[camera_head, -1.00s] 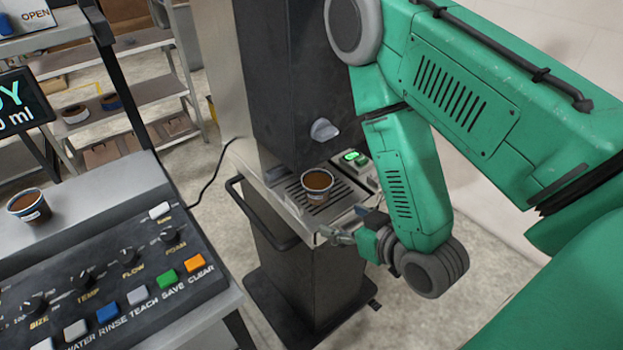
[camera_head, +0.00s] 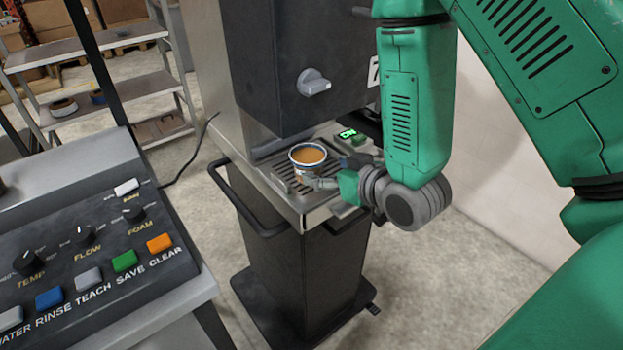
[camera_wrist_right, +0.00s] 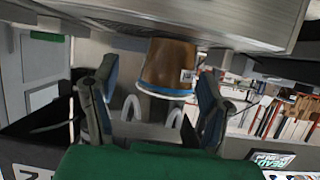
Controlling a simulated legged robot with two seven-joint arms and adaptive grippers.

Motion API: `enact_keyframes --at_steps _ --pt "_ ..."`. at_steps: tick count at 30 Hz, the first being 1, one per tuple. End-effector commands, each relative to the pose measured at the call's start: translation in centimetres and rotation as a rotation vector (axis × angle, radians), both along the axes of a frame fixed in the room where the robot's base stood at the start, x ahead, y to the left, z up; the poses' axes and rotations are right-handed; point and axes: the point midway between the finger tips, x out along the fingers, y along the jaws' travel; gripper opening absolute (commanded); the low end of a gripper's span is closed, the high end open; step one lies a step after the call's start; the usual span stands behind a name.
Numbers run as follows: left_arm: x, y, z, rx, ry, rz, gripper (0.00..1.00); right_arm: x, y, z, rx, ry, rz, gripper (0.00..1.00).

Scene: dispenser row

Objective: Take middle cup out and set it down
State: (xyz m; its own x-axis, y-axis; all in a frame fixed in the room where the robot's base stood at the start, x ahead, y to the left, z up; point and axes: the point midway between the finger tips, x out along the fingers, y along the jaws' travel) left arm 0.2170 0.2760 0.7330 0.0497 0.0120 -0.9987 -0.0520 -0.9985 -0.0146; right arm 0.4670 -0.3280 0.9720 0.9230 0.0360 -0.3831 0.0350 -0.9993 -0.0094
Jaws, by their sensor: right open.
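A cup (camera_head: 307,155) with orange-brown liquid and a pale rim stands upright on the slotted drip tray (camera_head: 334,190) of the dispenser. In the right wrist view the picture is upside down, and the brown cup (camera_wrist_right: 170,65) with its white and blue rim appears between the two fingers. My right gripper (camera_head: 322,184) is at the cup's near right side, low over the tray; its fingers also show spread apart in the right wrist view (camera_wrist_right: 155,78). I cannot tell whether a finger touches the cup. My left gripper is out of view.
The dark dispenser body with a grey knob (camera_head: 314,82) overhangs the tray. A control panel (camera_head: 90,250) with knobs and coloured buttons is at left. A black rail (camera_head: 240,210) runs along the stand's left side.

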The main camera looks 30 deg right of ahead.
Motion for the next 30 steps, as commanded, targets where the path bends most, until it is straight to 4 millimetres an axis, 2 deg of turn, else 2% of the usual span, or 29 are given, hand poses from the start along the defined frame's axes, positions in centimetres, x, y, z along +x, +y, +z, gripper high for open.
enact_keyframes --at_steps 1,7,15,18,25,26,28,30 --pt "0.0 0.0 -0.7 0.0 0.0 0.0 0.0 0.2 0.2 -0.2 -0.001 -0.002 0.002 0.67" --pt "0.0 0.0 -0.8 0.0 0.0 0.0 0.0 0.8 0.8 0.0 -0.008 0.0 0.003 0.67" --pt "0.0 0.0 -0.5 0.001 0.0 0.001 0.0 4.4 0.4 -1.7 -0.003 0.002 0.003 0.67" --pt "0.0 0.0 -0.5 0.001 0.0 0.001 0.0 5.2 0.2 -2.2 -0.001 0.005 0.003 0.67" --pt "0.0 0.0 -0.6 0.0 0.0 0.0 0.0 5.3 -0.1 -2.7 -0.004 0.013 -0.003 0.67" --pt "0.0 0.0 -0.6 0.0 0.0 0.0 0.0 5.3 -0.1 -2.7 -0.004 0.014 -0.003 0.81" --pt "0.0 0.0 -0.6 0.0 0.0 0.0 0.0 5.3 -0.1 -2.7 -0.006 0.014 -0.003 0.56" --pt "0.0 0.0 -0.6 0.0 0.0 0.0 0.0 5.3 0.0 -2.7 -0.009 0.014 -0.004 0.44"
